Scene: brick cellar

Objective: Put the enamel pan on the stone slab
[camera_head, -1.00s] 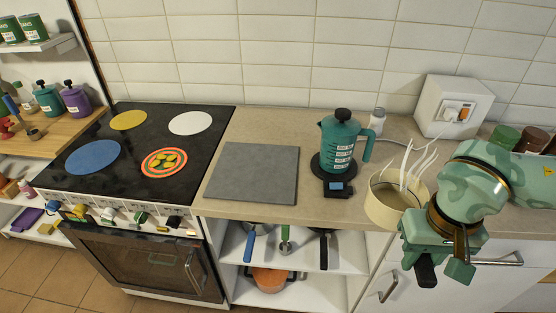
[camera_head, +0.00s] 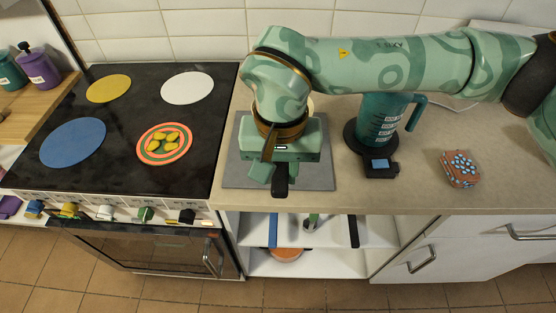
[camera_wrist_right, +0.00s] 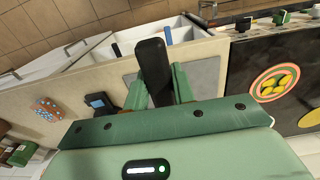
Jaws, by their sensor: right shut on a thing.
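The stone slab (camera_head: 320,170) is a flat grey square on the counter beside the hob; it also shows in the right wrist view (camera_wrist_right: 205,76). My right gripper (camera_head: 273,172) is over the slab, shut on the black handle of the enamel pan. The handle sticks out towards the front, and it shows upright in the right wrist view (camera_wrist_right: 153,70). Only a cream sliver of the enamel pan (camera_head: 310,103) shows behind my wrist; the rest is hidden. I cannot tell whether the pan touches the slab. My left gripper is not in view.
The hob (camera_head: 120,135) with coloured discs is left of the slab. A teal jug (camera_head: 382,125) stands close on the right, partly behind my arm, with a small dark device (camera_head: 380,167) before it. A patterned block (camera_head: 461,168) lies farther right. The front right counter is clear.

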